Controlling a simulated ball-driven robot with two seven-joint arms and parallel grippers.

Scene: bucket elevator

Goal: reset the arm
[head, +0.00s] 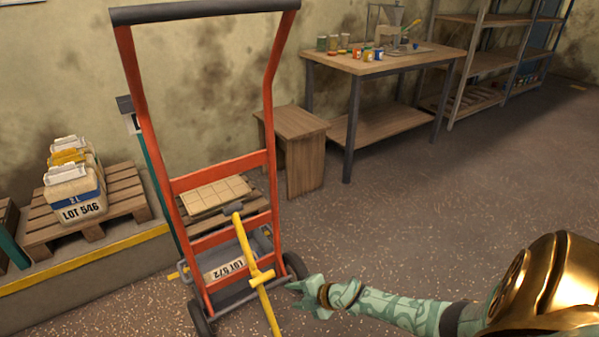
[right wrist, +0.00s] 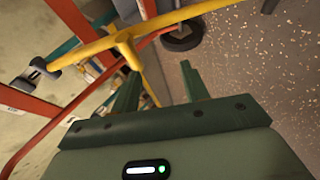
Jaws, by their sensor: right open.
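My right arm comes in from the lower right in the head view. Its gripper (head: 309,297) is open beside the lower right of an orange hand truck (head: 222,170), near that truck's right wheel. My left gripper is not in view.
A bag marked LOT 572 (head: 224,268) lies low at the truck. Containers marked LOT 546 (head: 78,200) stand on a pallet (head: 118,193) at left. A wooden stool (head: 300,150) and a workbench (head: 400,62) with jars stand behind. The floor (head: 440,190) at right is clear.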

